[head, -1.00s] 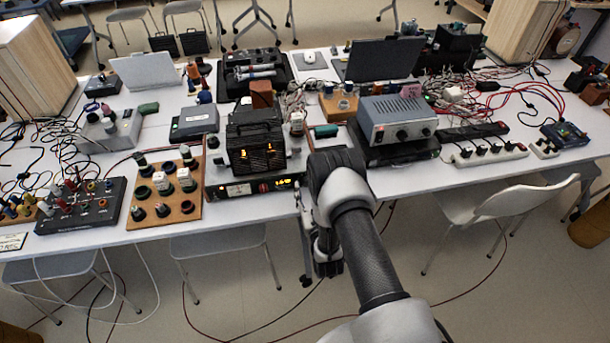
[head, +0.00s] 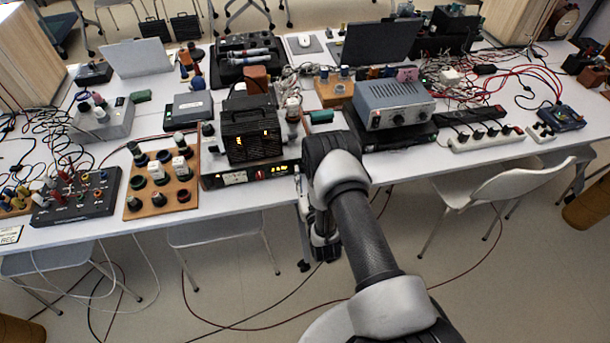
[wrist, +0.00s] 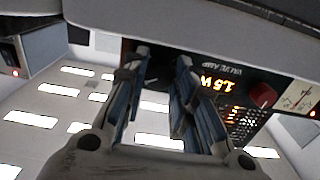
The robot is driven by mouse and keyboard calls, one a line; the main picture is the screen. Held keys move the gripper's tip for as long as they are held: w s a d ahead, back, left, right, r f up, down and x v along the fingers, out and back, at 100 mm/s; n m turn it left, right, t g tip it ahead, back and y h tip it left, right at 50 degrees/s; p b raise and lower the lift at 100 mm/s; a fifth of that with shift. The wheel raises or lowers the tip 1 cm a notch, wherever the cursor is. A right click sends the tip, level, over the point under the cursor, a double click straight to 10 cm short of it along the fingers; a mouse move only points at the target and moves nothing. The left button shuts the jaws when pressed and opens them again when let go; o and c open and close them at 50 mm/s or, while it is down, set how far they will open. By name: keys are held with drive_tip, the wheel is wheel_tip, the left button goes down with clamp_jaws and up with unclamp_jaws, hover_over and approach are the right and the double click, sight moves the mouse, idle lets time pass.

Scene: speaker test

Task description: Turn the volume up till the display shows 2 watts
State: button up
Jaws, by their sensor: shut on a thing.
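The valve amp (head: 212,183) is a low unit at the table's front edge, with a white meter and an orange display (head: 284,169). In the wrist view the panel is upside down; the display (wrist: 216,84) appears to read 1.5W, beside the words VALVE AMP. My gripper (wrist: 163,60) has its two blue-padded fingers at the panel beside the display, shut on what seems to be the volume knob, mostly hidden between them. A red knob (wrist: 262,95) sits on the display's other side, clear of the fingers.
A black box with glowing orange lights (head: 252,138) stands on the amp. A wooden board of knobs (head: 160,191) lies to its left. A grey-blue device (head: 394,104) stands to the right. A white chair (head: 515,190) is at the front right.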

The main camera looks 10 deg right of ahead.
drive_tip(key=shift+c, duration=1)
drive_tip(key=shift+m, duration=0.9)
drive_tip(key=o, duration=1.1)
drive_tip(key=shift+c, duration=0.2)
drive_tip(key=s, duration=0.7)
drive_tip(key=shift+s, duration=0.15)
